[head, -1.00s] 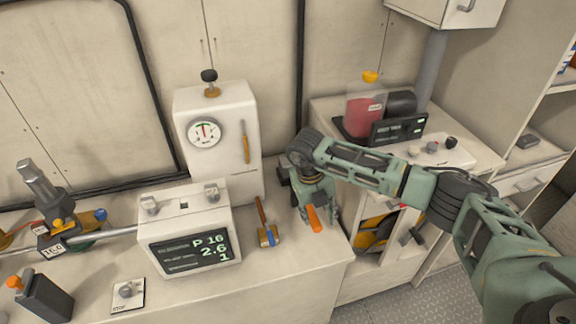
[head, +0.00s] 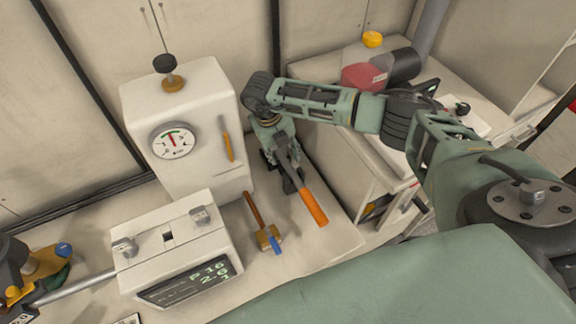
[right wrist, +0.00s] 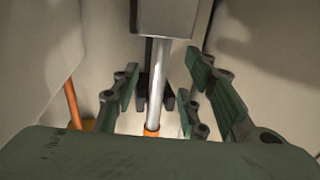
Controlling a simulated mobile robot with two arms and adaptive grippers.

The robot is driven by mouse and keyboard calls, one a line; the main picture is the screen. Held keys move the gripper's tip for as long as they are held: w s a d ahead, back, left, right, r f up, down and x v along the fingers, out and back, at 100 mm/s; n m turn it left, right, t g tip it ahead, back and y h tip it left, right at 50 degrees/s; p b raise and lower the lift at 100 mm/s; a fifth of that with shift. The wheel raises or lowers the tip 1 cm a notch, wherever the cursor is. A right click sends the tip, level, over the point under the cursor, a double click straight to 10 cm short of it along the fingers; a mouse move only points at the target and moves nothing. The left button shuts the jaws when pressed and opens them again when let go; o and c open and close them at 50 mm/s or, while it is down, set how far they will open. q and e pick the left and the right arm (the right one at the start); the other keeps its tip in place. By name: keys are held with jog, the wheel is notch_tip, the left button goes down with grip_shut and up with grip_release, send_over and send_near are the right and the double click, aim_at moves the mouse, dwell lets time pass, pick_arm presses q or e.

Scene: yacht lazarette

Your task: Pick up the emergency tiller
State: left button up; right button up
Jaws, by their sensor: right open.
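My right gripper (right wrist: 160,105) is open, with a finger on either side of the shaft and gaps showing. Its fingertips are partly hidden in the head view.
Left of the tiller lie a wooden-handled tool with a blue tip (head: 265,230) and a white display box (head: 175,250). A white cabinet with a gauge (head: 185,130) stands behind. A side counter (head: 345,140) with a red canister (head: 365,77) is at the right.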

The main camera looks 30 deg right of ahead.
aim_at(284, 160)
jog(key=f, duration=0.1)
jog(key=f+p, duration=0.1)
jog(key=f, duration=0.2)
jog(key=shift+s+d+f+p, duration=0.1)
jog(key=shift+d+f+p, duration=0.25)
jog(key=shift+d, duration=0.05)
jog(key=shift+d+f, duration=0.1)
jog(key=shift+f, duration=0.15)
pick_arm(q)
jog(key=shift+w+r, duration=0.3)
jog(key=shift+r, duration=0.25)
jog(key=shift+w+r, duration=0.25)
jog(key=shift+r, duration=0.25)
pick_arm(e)
jog(key=shift+c, duration=0.2)
jog(key=c, duration=1)
pick_arm(q)
jog(key=shift+s, duration=0.15)
pick_arm(e)
grip_shut()
jog(key=shift+r, duration=0.1)
